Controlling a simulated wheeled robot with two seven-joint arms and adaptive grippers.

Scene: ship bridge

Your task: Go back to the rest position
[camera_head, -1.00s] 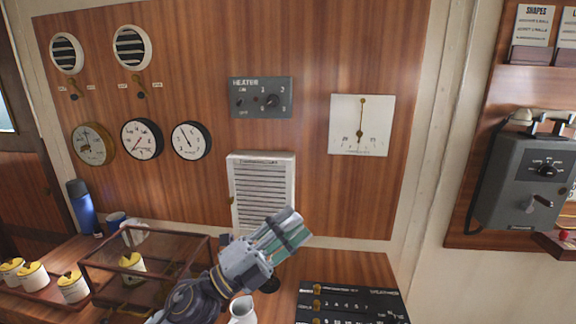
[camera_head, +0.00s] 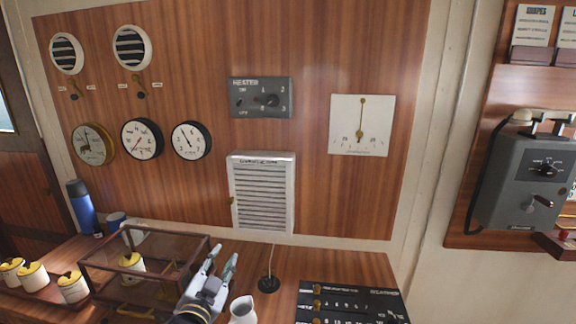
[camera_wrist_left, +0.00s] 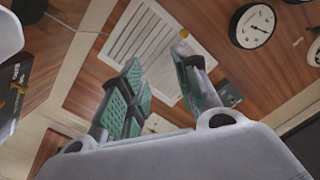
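The wooden case (camera_head: 180,245) stands close to the left of my gripper. Several yellow-lidded jars (camera_head: 33,276) and a blue flask (camera_head: 83,208) are further left. A dark control panel (camera_head: 350,301) lies to the right.

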